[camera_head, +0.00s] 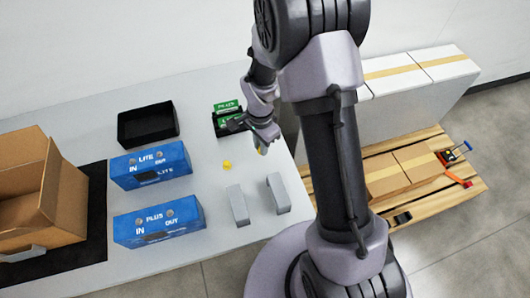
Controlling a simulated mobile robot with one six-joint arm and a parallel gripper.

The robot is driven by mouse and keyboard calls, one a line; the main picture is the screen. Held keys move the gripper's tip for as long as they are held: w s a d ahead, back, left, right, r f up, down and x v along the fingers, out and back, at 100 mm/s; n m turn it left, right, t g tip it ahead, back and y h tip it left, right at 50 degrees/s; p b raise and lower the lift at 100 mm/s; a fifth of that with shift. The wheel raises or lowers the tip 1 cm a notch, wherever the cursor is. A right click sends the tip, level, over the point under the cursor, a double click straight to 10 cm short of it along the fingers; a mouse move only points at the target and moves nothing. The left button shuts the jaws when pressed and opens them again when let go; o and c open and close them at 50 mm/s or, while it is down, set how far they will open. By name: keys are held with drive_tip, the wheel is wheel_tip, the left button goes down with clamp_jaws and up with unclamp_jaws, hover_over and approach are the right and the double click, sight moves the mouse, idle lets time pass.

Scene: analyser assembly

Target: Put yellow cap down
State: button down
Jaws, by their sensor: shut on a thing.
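A small yellow cap (227,166) lies on the light table (205,190), between the blue boxes and my arm. My gripper (261,149) is over the right part of the table, to the right of this cap and apart from it. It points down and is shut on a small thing. A bit of yellow shows at its fingertips, but it is too small to make out its shape. I cannot tell its exact height above the table.
An empty black tray (148,124) and a black bin with green packs (228,107) are behind. Two grey blocks (238,205) (278,194) stand in front. An open cardboard box (62,205) is far left.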

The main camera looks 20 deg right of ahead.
wheel_tip(320, 180, down, 3)
drive_tip(key=shift+d+f+b, duration=0.1)
drive_tip(key=shift+f+b, duration=0.05)
drive_tip(key=shift+b, duration=0.3)
drive_tip(key=shift+f, duration=0.2)
drive_tip(key=c, duration=1.3)
unclamp_jaws()
drive_tip(key=shift+c, duration=0.2)
wheel_tip(320, 180, up, 21)
drive_tip(key=s+n+t+p, duration=0.1)
drive_tip(key=s+n+p, duration=0.1)
drive_tip(key=p, duration=0.2)
drive_tip(key=s+a+r+n+t+y, duration=0.1)
drive_tip(key=s+r+n+t, duration=0.1)
drive_tip(key=s+r, duration=0.5)
drive_tip(key=s+a+r+n+t+y, duration=0.1)
drive_tip(key=s+a+r+n+t, duration=0.1)
drive_tip(key=s+r+n, duration=0.3)
drive_tip(key=s+r, duration=0.3)
drive_tip(key=s, duration=0.2)
drive_tip(key=shift+a+t, duration=0.3)
drive_tip(key=shift+t, duration=0.1)
